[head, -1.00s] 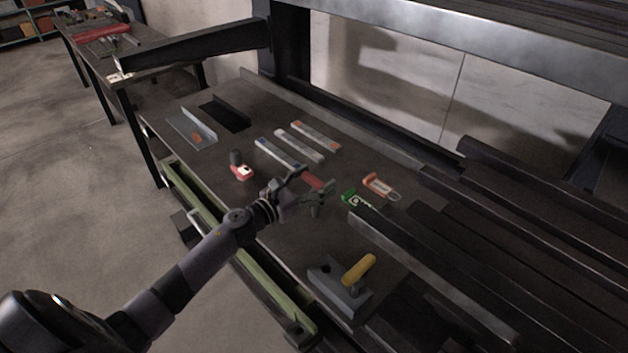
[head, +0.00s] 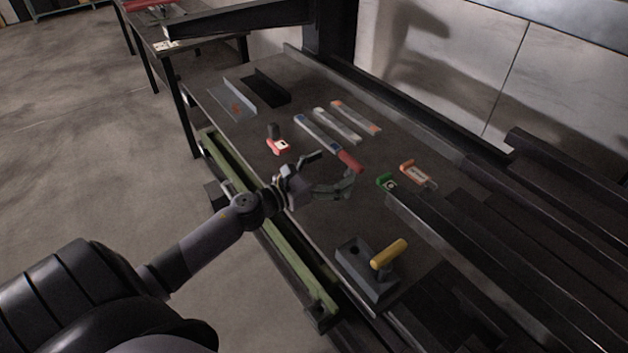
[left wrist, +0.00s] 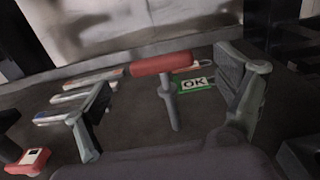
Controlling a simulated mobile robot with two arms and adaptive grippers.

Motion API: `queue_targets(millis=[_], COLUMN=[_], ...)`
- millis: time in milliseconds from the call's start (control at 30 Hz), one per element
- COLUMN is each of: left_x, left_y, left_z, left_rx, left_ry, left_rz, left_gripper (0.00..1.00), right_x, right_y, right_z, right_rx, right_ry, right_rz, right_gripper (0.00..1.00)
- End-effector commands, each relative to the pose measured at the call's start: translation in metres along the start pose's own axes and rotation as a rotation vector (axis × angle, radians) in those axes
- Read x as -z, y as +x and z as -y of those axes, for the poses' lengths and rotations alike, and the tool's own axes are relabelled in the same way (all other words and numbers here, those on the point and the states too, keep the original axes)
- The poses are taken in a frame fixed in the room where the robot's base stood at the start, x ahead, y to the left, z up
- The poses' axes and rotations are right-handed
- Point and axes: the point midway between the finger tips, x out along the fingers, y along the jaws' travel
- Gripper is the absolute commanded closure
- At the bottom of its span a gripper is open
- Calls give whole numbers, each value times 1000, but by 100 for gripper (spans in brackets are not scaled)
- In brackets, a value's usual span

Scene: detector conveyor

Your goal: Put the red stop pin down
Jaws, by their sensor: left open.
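The red stop pin has a red crossbar handle (head: 350,161) and a grey shaft, which shows in the left wrist view (left wrist: 172,108). There it looks upright, its shaft running down to the dark table top. My left gripper (head: 335,169) is open, its fingers spread apart. In the left wrist view the pin appears between the two fingers (left wrist: 168,88), with clear gaps to both. The head view puts the handle just beyond the fingertips. The foot of the shaft is hard to make out. My right gripper is in neither view.
A grey block (head: 354,264) with a yellow-handled pin (head: 389,254) stands at the front. A green OK tag (head: 387,182) and an orange tag (head: 418,177) lie right of the pin. Behind are flat strips (head: 337,125). A red padlock-like item (head: 279,146) stands left.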

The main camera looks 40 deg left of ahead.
Motion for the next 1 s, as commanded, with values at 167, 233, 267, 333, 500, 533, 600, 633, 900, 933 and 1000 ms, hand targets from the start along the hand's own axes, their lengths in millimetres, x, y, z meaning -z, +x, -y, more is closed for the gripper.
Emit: queue_targets(millis=[167, 233, 267, 333, 500, 533, 600, 633, 900, 933, 1000], left_x=[3, 3, 2, 2, 0, 0, -1, -1, -1, -1, -1], left_y=[-33, -42, -46, -52, -59, -60, -60, -60, -60, -60, -60], left_z=[0, 0, 0, 0, 0, 0, 0, 0, 0, 0, 0], left_rx=[0, -1, 0, 0, 0, 0, 0, 0, 0, 0, 0], left_ry=[1, -1, -1, -1, 0, 0, 0, 0, 0, 0, 0], left_rz=[-2, -1, 0, 0, 1, 1, 1, 1, 1, 1, 1], left_gripper=[10, 10, 10, 10, 10, 10, 10, 10, 10, 10, 10], right_x=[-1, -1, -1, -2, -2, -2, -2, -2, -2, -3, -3], right_y=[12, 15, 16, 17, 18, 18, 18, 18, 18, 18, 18], right_z=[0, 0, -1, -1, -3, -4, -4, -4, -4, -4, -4], right_rx=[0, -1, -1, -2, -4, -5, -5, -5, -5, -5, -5], right_ry=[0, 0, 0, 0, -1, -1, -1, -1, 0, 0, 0], right_rz=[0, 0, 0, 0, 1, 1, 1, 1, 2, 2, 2], right_gripper=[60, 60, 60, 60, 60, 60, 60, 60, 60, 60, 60])
